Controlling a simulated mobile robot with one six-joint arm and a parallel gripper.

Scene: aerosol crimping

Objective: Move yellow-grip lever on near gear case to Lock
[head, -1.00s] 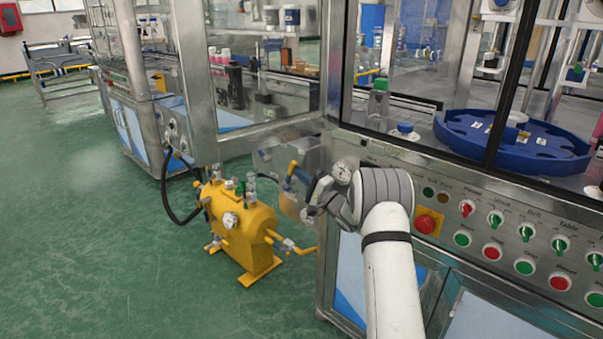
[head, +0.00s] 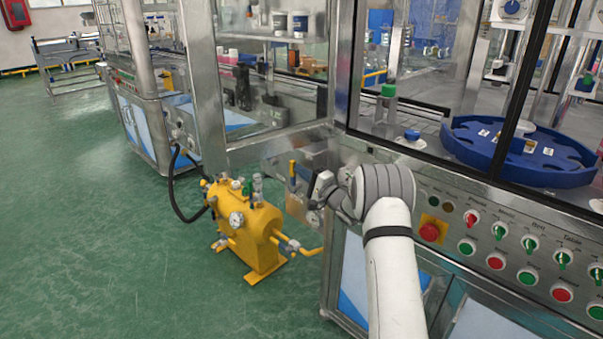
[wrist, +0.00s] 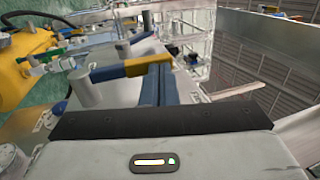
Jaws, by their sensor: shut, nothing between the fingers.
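The lever's yellow grip (head: 293,168) stands roughly upright in the head view, left of my gripper (head: 318,193), at the grey gear case beside the machine corner. In the wrist view the yellow grip (wrist: 137,67) sits at the end of a blue lever arm (wrist: 104,75) coming from the left. My gripper (wrist: 157,82) is shut, with its two blue fingers together and nothing between them. The fingertips are at or very close to the grip's right end; whether they touch I cannot tell. The Lock marking is not readable.
A yellow tank with gauges and valves (head: 247,230) stands on the green floor to the left. The machine's button panel (head: 500,240) with a red emergency stop (head: 430,232) is right of my arm. Open floor (head: 100,230) lies at left.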

